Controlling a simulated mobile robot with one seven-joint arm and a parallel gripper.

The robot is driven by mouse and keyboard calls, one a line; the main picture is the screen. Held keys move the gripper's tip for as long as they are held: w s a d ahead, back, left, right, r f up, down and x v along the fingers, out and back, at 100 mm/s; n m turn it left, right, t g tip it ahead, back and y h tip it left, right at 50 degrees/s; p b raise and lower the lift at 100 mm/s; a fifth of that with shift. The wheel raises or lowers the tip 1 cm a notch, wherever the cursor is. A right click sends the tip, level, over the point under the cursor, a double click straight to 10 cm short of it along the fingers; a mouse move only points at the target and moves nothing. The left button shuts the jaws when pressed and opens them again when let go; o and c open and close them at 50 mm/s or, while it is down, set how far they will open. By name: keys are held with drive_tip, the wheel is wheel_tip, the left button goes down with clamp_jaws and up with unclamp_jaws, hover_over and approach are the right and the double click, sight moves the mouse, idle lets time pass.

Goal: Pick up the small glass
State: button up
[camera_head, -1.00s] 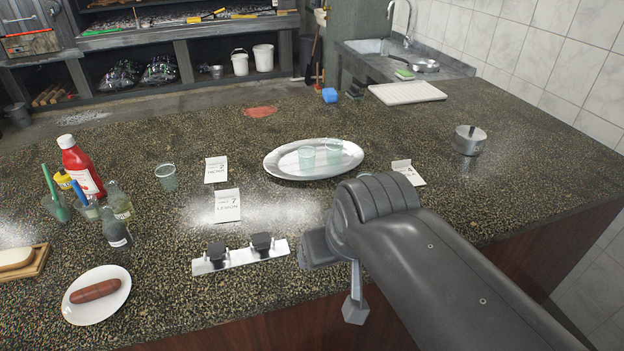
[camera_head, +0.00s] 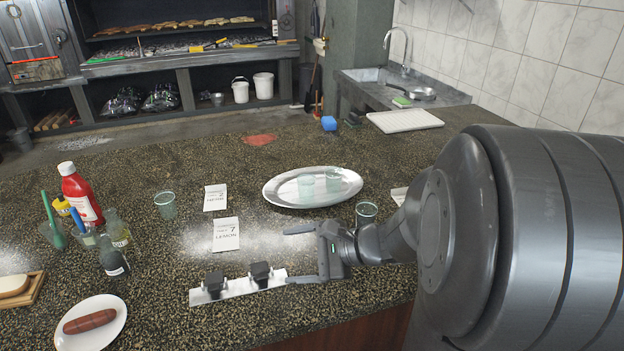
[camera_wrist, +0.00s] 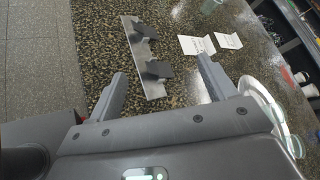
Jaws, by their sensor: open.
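Several clear greenish glasses stand on the dark speckled counter (camera_head: 240,165). I cannot tell clearly which is the smallest. My gripper (camera_head: 290,256) is open and empty over the front of the counter, fingers pointing left, in front of the platter. The wrist view shows both fingers (camera_wrist: 160,72) spread apart, with nothing between them, and the platter's rim (camera_wrist: 250,90) at right.
A metal strip with two black clips (camera_head: 238,288) lies beside my gripper. Paper cards (camera_head: 226,234) (camera_head: 215,197) lie left of the platter. A ketchup bottle (camera_head: 80,195), small bottles (camera_head: 114,258) and a sausage plate (camera_head: 95,343) stand at left. The counter's far middle is mostly clear.

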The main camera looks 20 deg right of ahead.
drive_tip(key=w+d+f+m+t+h, duration=0.2)
drive_tip(key=w+d+m+t, duration=0.5)
drive_tip(key=d+m, duration=0.3)
drive_tip(key=m+t+h, duration=0.4)
drive_tip(key=m+h, duration=0.4)
approach(362, 206)
drive_tip(key=w, duration=0.3)
drive_tip(key=shift+w+r, duration=0.1)
drive_tip(key=shift+w, duration=0.1)
drive_tip(key=shift+w+a+f, duration=0.1)
drive_tip(key=shift+w+a, duration=0.05)
drive_tip(key=shift+w, duration=1.35)
drive_tip(key=shift+w+a+f, duration=0.15)
drive_tip(key=shift+w+a, duration=0.05)
drive_tip(key=shift+w, duration=1.3)
drive_tip(key=shift+c, duration=0.4)
drive_tip(key=c, duration=1.1)
drive_tip(key=shift+o, duration=0.2)
drive_tip(key=shift+r, duration=0.15)
